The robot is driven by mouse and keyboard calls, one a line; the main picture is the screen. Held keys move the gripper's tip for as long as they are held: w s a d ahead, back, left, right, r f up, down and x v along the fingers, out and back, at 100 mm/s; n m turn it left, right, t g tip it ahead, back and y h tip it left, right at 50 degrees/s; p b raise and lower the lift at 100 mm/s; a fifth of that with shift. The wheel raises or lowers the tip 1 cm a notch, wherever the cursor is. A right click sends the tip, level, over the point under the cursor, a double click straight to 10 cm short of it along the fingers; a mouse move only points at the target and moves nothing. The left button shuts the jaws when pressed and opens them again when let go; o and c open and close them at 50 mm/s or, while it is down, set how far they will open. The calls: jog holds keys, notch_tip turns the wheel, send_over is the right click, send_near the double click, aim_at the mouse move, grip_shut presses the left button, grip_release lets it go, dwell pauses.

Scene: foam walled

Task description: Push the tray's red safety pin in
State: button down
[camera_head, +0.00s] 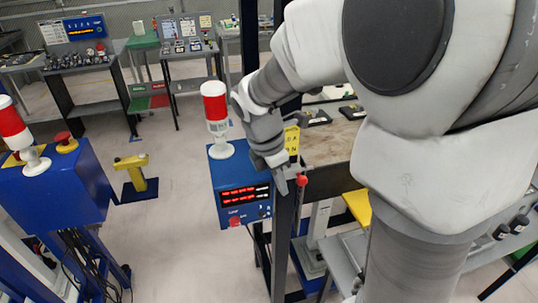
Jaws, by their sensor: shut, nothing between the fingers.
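A red round knob (302,180), which looks like the red safety pin, sits on the upper end of the dark grey frame, below the yellow label. My gripper (283,188) points down just left of the knob, with its fingers closed and nothing held. Whether the fingertips touch the knob or the frame, I cannot tell. A worn brown surface with a dark edge (330,146) lies behind and right of the gripper; whether it is the tray I cannot tell. My arm hides much of its right side.
A blue control box (228,208) with red displays and a red-and-white beacon (216,112) stands close left of my gripper. Another blue box (80,190) with a red button is at far left. Workbenches (85,95) stand at the back.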

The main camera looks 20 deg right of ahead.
jog(key=a+v, duration=0.1)
jog(key=v, duration=0.9)
jog(key=shift+s, duration=0.2)
jog(key=shift+f, duration=0.1)
jog(key=s+m+t+y, duration=0.2)
jog(key=s+m+t, duration=0.3)
jog(key=s+m, duration=0.9)
jog(key=r+m, duration=0.1)
jog(key=m, duration=0.5)
jog(key=shift+s+d+y, duration=0.3)
jog(key=shift+y, duration=0.1)
